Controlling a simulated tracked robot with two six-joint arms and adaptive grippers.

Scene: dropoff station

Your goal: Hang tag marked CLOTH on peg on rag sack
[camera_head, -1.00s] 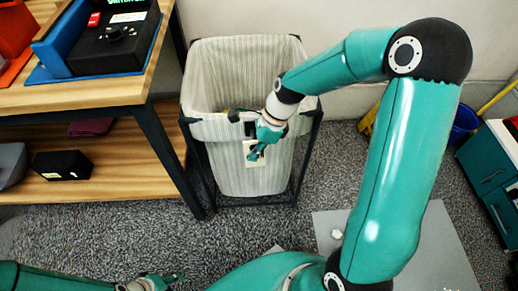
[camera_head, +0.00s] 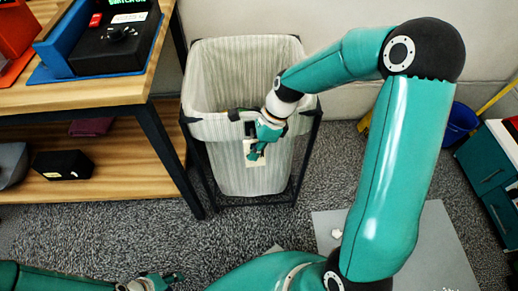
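The rag sack (camera_head: 215,160) is a striped, cream cloth bag hung in a black frame beside the workbench. My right gripper (camera_head: 256,153) is at the upper front of the sack, pointing down. It appears shut on a small cream tag (camera_head: 257,161), which hangs in front of the sack cloth. The word on the tag is too small to read. A small dark piece (camera_head: 250,129) shows beside the gripper below the sack rim; I cannot tell whether it is the peg. My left gripper (camera_head: 172,279) is low at the bottom edge, away from the sack; its opening is unclear.
The wooden workbench (camera_head: 100,95) stands left of the sack, with a black device (camera_head: 112,45) on top and a black box (camera_head: 62,165) on its lower shelf. A blue bucket (camera_head: 460,122) and a teal cabinet (camera_head: 490,170) stand at the right. Carpet is clear before the sack.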

